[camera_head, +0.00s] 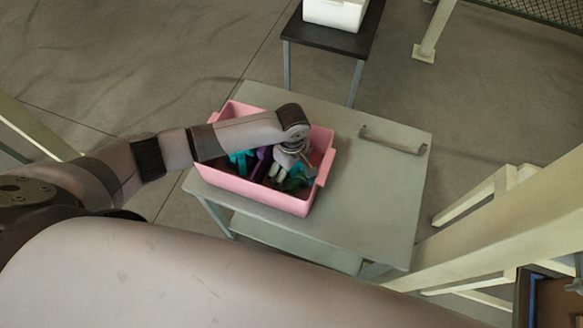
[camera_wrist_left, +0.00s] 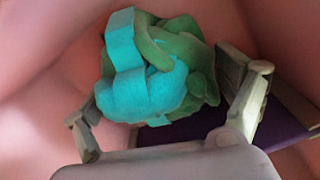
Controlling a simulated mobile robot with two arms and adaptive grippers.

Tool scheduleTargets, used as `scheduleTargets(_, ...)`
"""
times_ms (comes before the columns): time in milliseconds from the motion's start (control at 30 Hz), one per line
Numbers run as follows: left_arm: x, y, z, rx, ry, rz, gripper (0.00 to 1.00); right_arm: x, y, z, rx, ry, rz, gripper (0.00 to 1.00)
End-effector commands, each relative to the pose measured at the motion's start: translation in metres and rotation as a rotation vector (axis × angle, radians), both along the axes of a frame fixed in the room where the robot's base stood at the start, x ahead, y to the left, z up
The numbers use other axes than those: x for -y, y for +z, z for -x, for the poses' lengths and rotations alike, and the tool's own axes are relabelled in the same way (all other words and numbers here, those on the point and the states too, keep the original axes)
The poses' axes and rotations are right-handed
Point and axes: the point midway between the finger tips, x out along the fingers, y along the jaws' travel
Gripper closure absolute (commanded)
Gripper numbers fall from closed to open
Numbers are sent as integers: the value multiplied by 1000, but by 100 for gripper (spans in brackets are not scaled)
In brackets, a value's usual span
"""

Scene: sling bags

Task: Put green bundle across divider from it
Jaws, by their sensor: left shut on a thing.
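A pink bin (camera_head: 240,186) stands on a grey cart top and holds teal, purple and green cloth items. My left gripper (camera_head: 284,172) reaches down into the right part of the bin. In the left wrist view, my left gripper (camera_wrist_left: 165,108) is shut on the green bundle (camera_wrist_left: 190,50), which has a wide teal strap (camera_wrist_left: 122,42) wrapped over it. The green bundle also shows partly under the gripper in the head view (camera_head: 293,184). A purple item (camera_head: 262,160) and a teal item (camera_head: 240,160) lie to its left. I cannot make out the divider. My right gripper is out of view.
The cart top (camera_head: 375,190) is bare to the right of the bin, with a metal handle (camera_head: 393,140) on it. A dark table (camera_head: 330,38) with a white container (camera_head: 336,13) stands behind. A pale frame (camera_head: 500,225) stands at right.

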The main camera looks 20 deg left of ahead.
Motion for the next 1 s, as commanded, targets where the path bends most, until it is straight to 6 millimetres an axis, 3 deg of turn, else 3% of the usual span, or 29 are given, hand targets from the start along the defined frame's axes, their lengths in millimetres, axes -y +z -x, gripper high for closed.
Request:
scheduleTargets(167, 0, -1, 0, 0, 0, 1, 0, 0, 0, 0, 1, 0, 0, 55)
scheduleTargets(567, 0, 3, 0, 0, 1, 0, 0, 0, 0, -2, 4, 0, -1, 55)
scheduleTargets(667, 1, 16, 0, 1, 1, 3, 0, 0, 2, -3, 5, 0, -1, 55)
scheduleTargets(1000, 1, 87, -1, 1, 0, 3, 0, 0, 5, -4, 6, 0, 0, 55)
